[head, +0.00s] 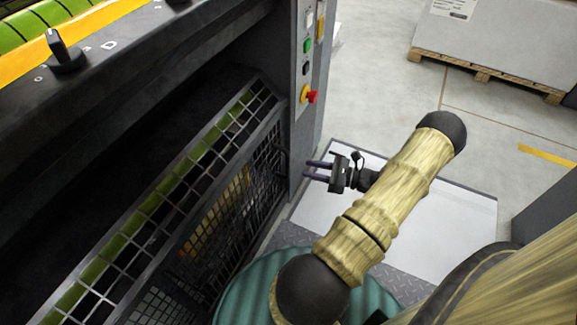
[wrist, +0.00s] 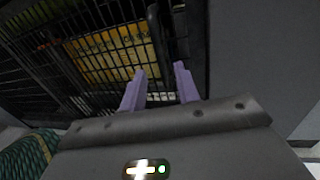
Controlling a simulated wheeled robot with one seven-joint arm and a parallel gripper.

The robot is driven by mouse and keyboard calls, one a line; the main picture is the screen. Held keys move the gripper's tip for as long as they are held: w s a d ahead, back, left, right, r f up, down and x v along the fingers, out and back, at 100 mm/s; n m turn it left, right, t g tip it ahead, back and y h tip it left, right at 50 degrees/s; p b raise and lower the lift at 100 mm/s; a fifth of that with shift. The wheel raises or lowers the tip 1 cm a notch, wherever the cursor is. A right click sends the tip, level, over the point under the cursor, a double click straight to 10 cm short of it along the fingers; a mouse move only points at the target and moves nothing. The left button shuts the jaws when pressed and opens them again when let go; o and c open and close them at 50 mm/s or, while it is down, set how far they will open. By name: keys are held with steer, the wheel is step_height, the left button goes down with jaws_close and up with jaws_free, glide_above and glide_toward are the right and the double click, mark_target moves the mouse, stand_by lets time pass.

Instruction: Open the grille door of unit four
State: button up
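The grille door (head: 262,168) is a black wire mesh panel in a dark frame on the front of the machine. It looks shut, and yellow parts show behind the mesh. It fills the upper left of the wrist view (wrist: 88,62). A dark upright bar handle (wrist: 157,38) stands at the door's right side in the wrist view. My gripper (head: 306,170) is open and empty, with its purple fingers pointing at the door's right edge. In the wrist view the fingertips (wrist: 160,68) are apart, below and either side of the bar's line. No unit number is readable.
A control column (head: 305,70) with buttons and a red knob stands right of the door. A sloping wire guard (head: 150,205) covers green rollers. A teal ribbed round object (head: 235,290) is on the floor near the door. A pallet (head: 480,75) stands at the back right.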

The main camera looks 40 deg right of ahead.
mark_target(288, 173)
steer(key=b+x, duration=0.2)
steer(key=x, duration=0.6)
steer(key=shift+w+a, duration=0.1)
steer(key=shift+a, duration=0.05)
jaws_close()
